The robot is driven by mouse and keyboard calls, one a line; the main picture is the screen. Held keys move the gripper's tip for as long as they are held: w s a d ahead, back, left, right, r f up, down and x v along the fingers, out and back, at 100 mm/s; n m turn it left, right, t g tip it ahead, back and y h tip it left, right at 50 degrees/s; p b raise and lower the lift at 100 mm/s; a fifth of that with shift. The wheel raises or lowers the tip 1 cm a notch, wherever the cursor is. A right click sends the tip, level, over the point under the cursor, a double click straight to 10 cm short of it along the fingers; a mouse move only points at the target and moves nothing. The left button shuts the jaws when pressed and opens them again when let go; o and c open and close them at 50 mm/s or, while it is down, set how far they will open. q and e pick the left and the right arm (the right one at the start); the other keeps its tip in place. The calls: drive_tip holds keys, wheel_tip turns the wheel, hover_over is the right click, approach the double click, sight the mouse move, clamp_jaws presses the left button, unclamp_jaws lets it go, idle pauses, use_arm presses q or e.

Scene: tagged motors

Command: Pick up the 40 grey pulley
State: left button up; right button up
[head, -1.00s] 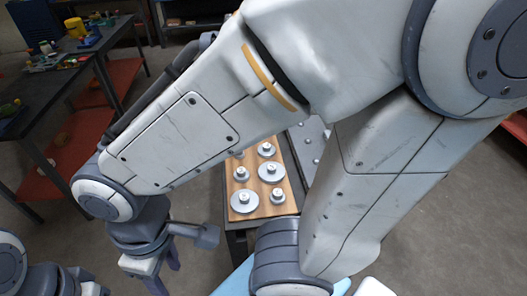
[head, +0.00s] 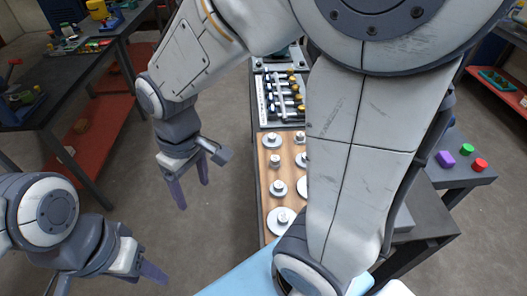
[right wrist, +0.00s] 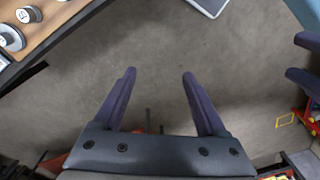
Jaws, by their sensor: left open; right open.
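Several grey pulleys stand on a wooden board (head: 265,175) in the head view, among them a near one (head: 281,220), a middle one (head: 278,187) and a far one (head: 272,139). Their numbers are too small to read. My own arm hides the board's right part. Two pulleys, one small (right wrist: 28,14) and one wide (right wrist: 10,38), show at the top left of the right wrist view. My right gripper (head: 190,184) is open and empty over the floor, left of the board; its fingers also show in the right wrist view (right wrist: 158,85). My left gripper (head: 106,280) is open at the lower left, away from the board.
Behind the board is a black rack (head: 282,98) with shafts and yellow parts. A purple block (head: 445,159), a green knob (head: 467,149) and a red knob (head: 480,164) are on the table's right. A dark workbench (head: 60,90) stands left, with open floor between.

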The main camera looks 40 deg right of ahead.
drive_tip(key=w+d+f+m, duration=0.2)
drive_tip(key=w+d+f, duration=0.1)
drive_tip(key=w+d, duration=0.6)
drive_tip(key=m+b, duration=0.1)
drive_tip(key=m, duration=0.2)
hover_over(275, 158)
drive_tip(key=shift+h, duration=0.3)
drive_tip(key=f, duration=1)
drive_tip(key=shift+a, duration=0.3)
drive_tip(key=shift+d+f+p, duration=0.15)
drive_tip(key=shift+f+p, duration=0.15)
drive_tip(key=shift+f, duration=1.25)
drive_tip(key=shift+d+f+p, duration=0.15)
drive_tip(key=shift+f+p, duration=0.1)
drive_tip(key=shift+f, duration=1.3)
clamp_jaws()
